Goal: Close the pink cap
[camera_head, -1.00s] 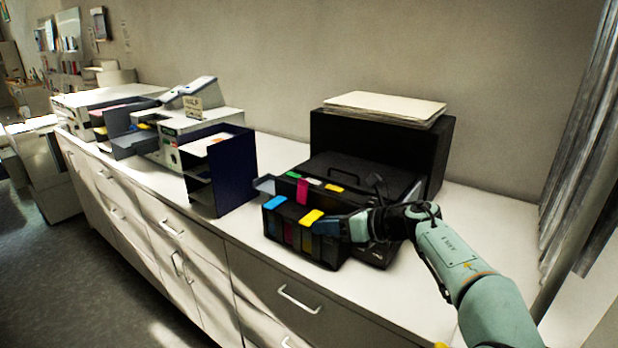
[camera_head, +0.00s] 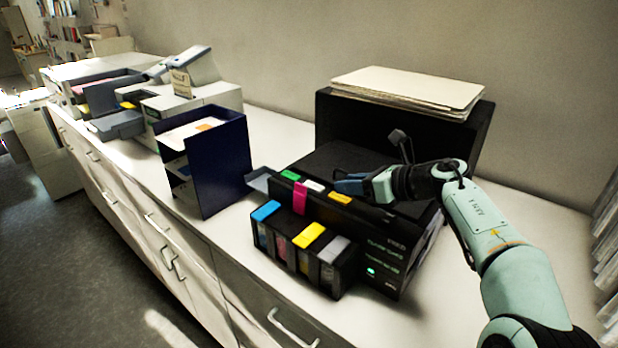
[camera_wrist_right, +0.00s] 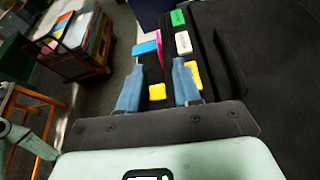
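The pink cap (camera_head: 299,198) stands raised at the back of its tank on the black printer (camera_head: 345,160). The blue cap (camera_head: 266,210), yellow cap (camera_head: 309,235) and grey cap (camera_head: 334,250) lie flat on the front tank block. My right gripper (camera_head: 343,183) hovers over the printer top, to the right of the pink cap and apart from it. In the right wrist view, its two blue fingers (camera_wrist_right: 158,66) are spread with nothing held; the pink cap (camera_wrist_right: 160,47) shows beyond and between the fingertips. My left gripper is not in view.
Green (camera_head: 290,175), white (camera_head: 314,185) and yellow (camera_head: 340,198) labels lie along the printer's edge behind the tanks. A dark blue paper organizer (camera_head: 222,165) stands to the left. A black box with a paper stack (camera_head: 410,88) stands behind. The counter's front edge is close to the tanks.

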